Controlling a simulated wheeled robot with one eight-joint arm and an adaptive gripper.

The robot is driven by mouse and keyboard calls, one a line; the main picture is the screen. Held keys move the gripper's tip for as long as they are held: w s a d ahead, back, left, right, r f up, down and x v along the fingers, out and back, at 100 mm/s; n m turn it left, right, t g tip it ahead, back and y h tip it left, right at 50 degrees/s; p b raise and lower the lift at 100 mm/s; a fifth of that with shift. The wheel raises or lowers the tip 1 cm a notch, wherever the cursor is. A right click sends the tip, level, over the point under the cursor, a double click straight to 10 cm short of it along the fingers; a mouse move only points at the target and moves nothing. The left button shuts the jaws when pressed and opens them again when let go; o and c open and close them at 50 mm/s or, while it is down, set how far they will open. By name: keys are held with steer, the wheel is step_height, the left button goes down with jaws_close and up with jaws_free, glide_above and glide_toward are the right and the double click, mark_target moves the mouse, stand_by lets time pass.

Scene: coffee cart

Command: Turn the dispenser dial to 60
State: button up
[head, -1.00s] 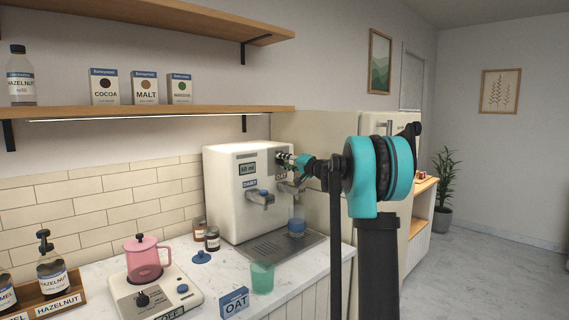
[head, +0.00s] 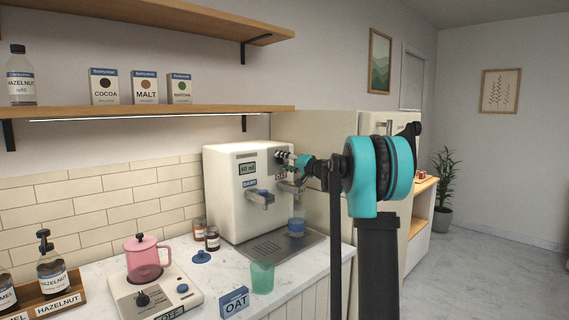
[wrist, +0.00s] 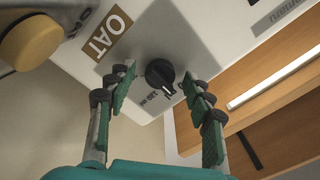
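The dial's white mark points toward the lower right in the wrist view. My gripper (wrist: 157,83) is open, with one finger on each side of the dial and a gap to it on both sides. In the head view my gripper (head: 287,158) is at the dispenser's upper right front and largely hides the dial.
A cup of blue (head: 297,227) stands under the right spout on the drip tray (head: 265,250). A wooden shelf (head: 200,111) runs above.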

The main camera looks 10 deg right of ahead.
steer(key=v, duration=1.2)
stand_by(0.3)
